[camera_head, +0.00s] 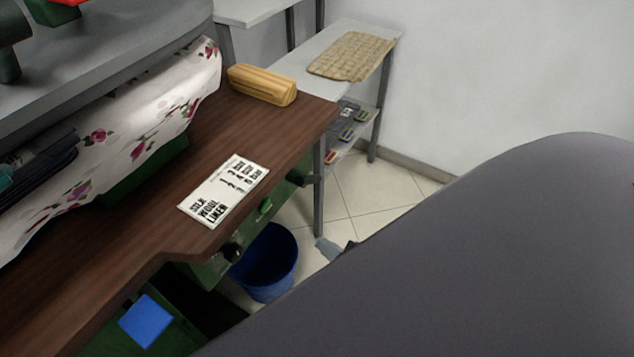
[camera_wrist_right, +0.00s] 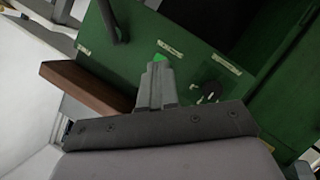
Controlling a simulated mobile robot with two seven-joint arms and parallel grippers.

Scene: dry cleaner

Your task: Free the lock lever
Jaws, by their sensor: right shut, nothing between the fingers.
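The green press cabinet (camera_wrist_right: 185,50) fills much of the right wrist view. A dark bar (camera_wrist_right: 108,18), which may be the lock lever, stands out from it at the upper left; I cannot tell for sure. A black knob (camera_wrist_right: 212,91) and a small green button (camera_wrist_right: 160,57) are on the panel, with pale labels nearby. In the head view the same panel shows a black knob (camera_head: 232,252) and green button (camera_head: 265,207) under the table edge. My right gripper (camera_wrist_right: 157,68) is shut and empty, pointing at the panel; it also shows in the head view (camera_head: 330,246), mostly hidden by my arm.
A blue bin (camera_head: 270,265) stands on the floor beside the cabinet. A grey shelf (camera_head: 290,62) stands behind. A blue pedal (camera_head: 146,320) is low at left.

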